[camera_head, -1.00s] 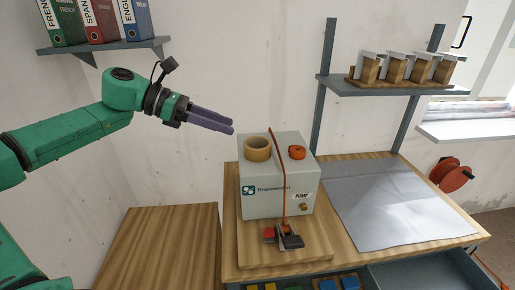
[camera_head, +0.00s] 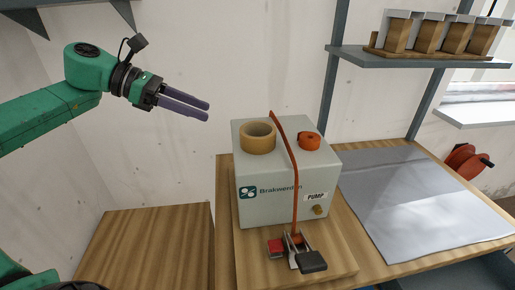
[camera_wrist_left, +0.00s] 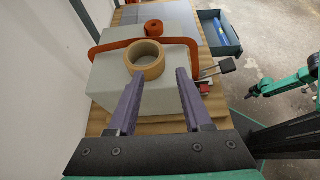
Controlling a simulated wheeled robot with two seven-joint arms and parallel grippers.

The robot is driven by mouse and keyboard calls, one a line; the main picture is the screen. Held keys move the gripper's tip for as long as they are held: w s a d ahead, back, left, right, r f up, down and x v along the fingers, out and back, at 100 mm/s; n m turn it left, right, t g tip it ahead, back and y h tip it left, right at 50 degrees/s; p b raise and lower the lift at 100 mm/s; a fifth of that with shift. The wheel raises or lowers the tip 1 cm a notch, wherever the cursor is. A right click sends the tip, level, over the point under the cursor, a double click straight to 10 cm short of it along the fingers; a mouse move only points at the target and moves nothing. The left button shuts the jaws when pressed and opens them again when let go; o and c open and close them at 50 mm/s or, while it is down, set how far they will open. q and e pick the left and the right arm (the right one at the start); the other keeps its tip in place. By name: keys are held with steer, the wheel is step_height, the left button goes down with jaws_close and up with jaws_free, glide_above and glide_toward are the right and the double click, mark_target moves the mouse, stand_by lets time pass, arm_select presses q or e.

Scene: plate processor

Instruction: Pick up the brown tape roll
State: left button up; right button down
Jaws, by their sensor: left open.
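The brown tape roll (camera_head: 258,136) lies flat on the left part of the top of a light grey pump box (camera_head: 262,209). In the left wrist view the roll (camera_wrist_left: 147,67) appears between and just past the fingertips, with its hole visible. My left gripper (camera_head: 208,112) is open and empty, with purple fingers, to the left of the roll and higher in the head view. Its fingers (camera_wrist_left: 160,76) are apart from the roll. My right gripper (camera_wrist_left: 250,94) shows small at the right of the left wrist view; its finger gap is too small to tell.
A small orange roll (camera_head: 309,141) sits right of the brown roll. An orange strap (camera_head: 291,160) runs over the box between them to a clamp (camera_head: 295,258). A grey mat (camera_head: 410,205) covers the bench at right. A shelf (camera_head: 420,59) hangs above.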

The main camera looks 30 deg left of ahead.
arm_select(q)
steer(key=f, duration=0.1)
steer(key=p, duration=0.5)
glide_toward(255, 138)
steer(key=w+d, duration=0.1)
steer(key=w+d+f, duration=0.1)
steer(key=d, duration=0.1)
steer(key=shift+w, duration=0.4)
steer(key=shift+w+d+f, duration=0.2)
steer(key=shift+w+d, duration=0.05)
steer(key=shift+s+p+x, duration=0.2)
steer(key=shift+p+x, duration=0.85)
steer(key=shift+p, duration=0.15)
steer(key=shift+w+d+f, duration=0.2)
steer(key=shift+d+f, duration=0.15)
steer(key=shift+f, duration=0.3)
steer(key=shift+b+x, duration=0.3)
steer(key=shift+x, duration=0.6)
steer(key=shift+r, duration=0.2)
steer(key=c, duration=0.7)
jaws_close()
arm_select(e)
steer(key=r, duration=0.6)
steer(key=shift+w, duration=0.3)
